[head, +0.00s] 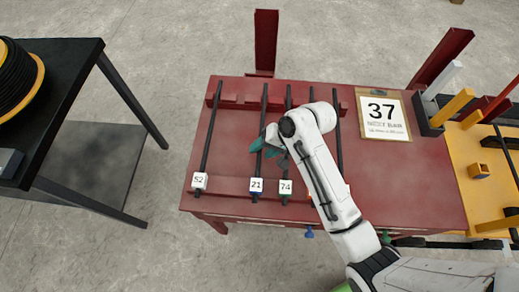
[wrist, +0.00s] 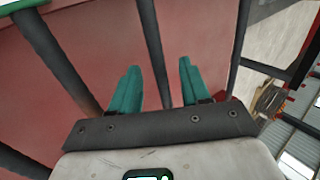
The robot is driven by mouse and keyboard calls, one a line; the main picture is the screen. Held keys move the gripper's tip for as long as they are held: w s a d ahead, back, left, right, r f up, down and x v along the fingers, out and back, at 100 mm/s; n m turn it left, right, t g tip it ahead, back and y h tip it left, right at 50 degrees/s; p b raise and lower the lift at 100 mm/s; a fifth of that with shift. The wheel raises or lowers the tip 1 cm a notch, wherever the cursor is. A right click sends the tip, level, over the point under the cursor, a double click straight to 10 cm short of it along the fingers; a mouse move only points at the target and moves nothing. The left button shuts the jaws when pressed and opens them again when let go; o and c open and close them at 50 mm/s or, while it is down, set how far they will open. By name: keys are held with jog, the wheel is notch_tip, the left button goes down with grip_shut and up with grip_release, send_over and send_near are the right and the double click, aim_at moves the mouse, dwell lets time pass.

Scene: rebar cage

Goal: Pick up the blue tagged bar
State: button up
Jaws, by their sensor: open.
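The blue tagged bar (head: 263,105) is a dark rod lying lengthwise on the red table (head: 222,172). Its near end carries a white tag reading 21 with a blue edge (head: 256,186). My gripper (head: 265,147) is over the middle of this bar, its teal fingers open. In the wrist view, a dark bar (wrist: 151,40) runs between the two open fingers (wrist: 160,75). I cannot tell how far above it the fingertips are. The arm hides part of the bars to the right.
A card reading 37 (head: 382,114) lies at the right. A black table (head: 70,75) stands left.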

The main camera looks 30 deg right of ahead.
grip_shut()
dwell(0.3)
dwell(1.1)
